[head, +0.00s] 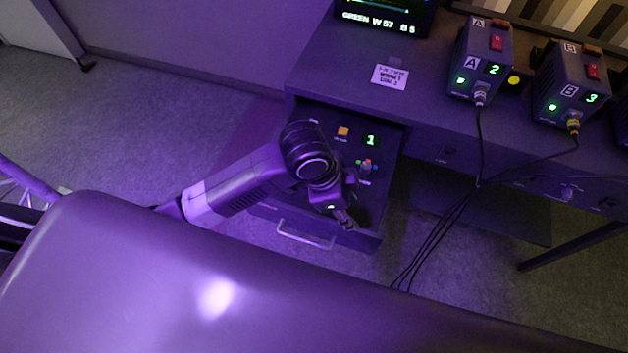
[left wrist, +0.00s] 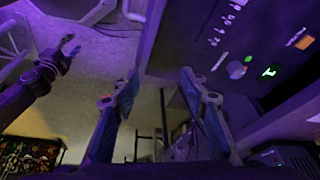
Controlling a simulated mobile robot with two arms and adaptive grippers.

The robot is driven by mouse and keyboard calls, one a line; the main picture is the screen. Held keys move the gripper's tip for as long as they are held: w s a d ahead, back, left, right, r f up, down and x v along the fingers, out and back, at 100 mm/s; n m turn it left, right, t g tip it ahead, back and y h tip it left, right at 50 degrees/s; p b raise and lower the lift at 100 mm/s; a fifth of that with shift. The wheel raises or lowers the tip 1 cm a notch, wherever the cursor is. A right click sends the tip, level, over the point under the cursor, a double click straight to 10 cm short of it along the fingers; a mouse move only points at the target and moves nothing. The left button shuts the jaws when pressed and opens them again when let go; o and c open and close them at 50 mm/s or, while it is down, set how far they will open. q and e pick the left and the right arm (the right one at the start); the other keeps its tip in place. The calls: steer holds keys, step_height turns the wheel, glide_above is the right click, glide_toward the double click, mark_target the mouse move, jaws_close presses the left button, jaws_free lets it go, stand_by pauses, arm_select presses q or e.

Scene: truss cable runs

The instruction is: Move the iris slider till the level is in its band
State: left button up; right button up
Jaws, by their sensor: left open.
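My left gripper (head: 345,215) is over the front part of the pulled-out control panel (head: 390,150), and its arm hides much of the panel. In the left wrist view its two fingers (left wrist: 160,95) are apart with nothing between them. I cannot make out the iris slider. The panel carries an orange button (head: 343,131), a green digit 1 (head: 370,140) and a round knob (head: 365,169) with coloured dots. A monitor (head: 385,18) reads GREEN W 57 B 5 under a partly cut-off bar. A dark arm with a gripper (left wrist: 70,47), seemingly my right, shows in the left wrist view.
Box A (head: 481,62) and box B (head: 571,88) stand on the desk (head: 420,95) with green digits 2 and 3. Their black cables (head: 440,232) hang over its front edge. A drawer handle (head: 305,236) sticks out below the panel. The floor at left is clear.

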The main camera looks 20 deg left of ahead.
arm_select(q)
steer(key=w+a+m+y, duration=0.1)
steer(key=w+a, duration=0.1)
steer(key=a, duration=0.1)
steer(key=w+a+r+m+g+y, duration=0.1)
steer(key=w+a, duration=0.1)
steer(key=a, duration=0.2)
steer(key=w+a+m+y, duration=0.1)
steer(key=w+a+m, duration=0.1)
steer(key=w+a, duration=0.1)
steer(key=shift+a+r+g+y, duration=0.15)
steer(key=shift+r+g+y, duration=0.2)
steer(key=shift+g+y, duration=0.05)
steer(key=shift+a+f, duration=0.1)
step_height(320, 180, down, 8)
steer(key=shift+r, duration=0.25)
jaws_close()
steer(key=shift+p, duration=0.3)
